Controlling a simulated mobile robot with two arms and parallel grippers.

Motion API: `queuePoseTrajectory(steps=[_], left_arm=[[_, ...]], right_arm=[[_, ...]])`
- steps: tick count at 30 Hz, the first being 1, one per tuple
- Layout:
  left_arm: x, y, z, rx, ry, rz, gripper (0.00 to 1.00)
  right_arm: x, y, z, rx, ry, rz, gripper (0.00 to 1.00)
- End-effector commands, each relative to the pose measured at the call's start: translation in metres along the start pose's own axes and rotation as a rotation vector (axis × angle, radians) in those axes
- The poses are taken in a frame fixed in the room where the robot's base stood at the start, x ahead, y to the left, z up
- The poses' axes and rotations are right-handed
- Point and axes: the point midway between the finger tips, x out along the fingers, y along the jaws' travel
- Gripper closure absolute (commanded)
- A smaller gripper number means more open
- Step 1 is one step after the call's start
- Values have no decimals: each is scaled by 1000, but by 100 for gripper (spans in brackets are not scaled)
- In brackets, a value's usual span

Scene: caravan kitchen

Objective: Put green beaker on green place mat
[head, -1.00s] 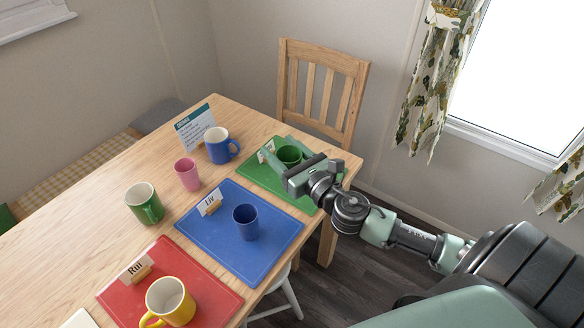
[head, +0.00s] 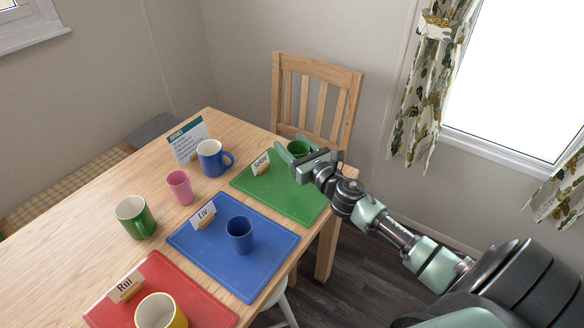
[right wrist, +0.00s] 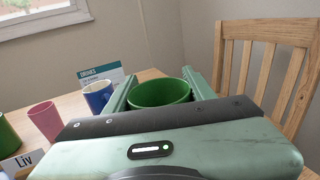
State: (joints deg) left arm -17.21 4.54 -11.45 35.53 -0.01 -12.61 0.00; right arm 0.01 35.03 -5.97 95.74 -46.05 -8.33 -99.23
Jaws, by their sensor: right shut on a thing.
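The green beaker (head: 299,147) is between the fingers of my right gripper (head: 297,151), which is shut on it. In the head view it shows at the far end of the green place mat (head: 278,192); its base is hidden by the gripper, so I cannot tell its height over the mat. In the right wrist view the green beaker (right wrist: 158,93) stands upright, open end up, with a finger on each side. A name card (head: 261,165) stands on the mat's left edge. My left gripper is not in view.
A blue mug (head: 212,158), a pink beaker (head: 179,187) and a green mug (head: 133,217) stand left of the mats. A blue beaker (head: 240,235) is on the blue mat (head: 215,262). A yellow mug (head: 160,312) is on the red mat (head: 190,290). A wooden chair (head: 316,75) stands behind.

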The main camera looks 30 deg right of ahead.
Motion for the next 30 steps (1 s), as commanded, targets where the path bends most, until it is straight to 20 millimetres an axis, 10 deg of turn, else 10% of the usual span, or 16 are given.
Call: queuePoseTrajectory(steps=[13, 26, 27, 30], left_arm=[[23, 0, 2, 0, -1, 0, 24], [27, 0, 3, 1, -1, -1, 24], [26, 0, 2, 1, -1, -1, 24], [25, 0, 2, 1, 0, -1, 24]], right_arm=[[0, 0, -58, 2, 1, -3, 85], [0, 0, -66, -2, 0, 0, 85], [0, 0, -64, -2, 0, 0, 38], [0, 0, -64, -2, 0, 0, 24]])
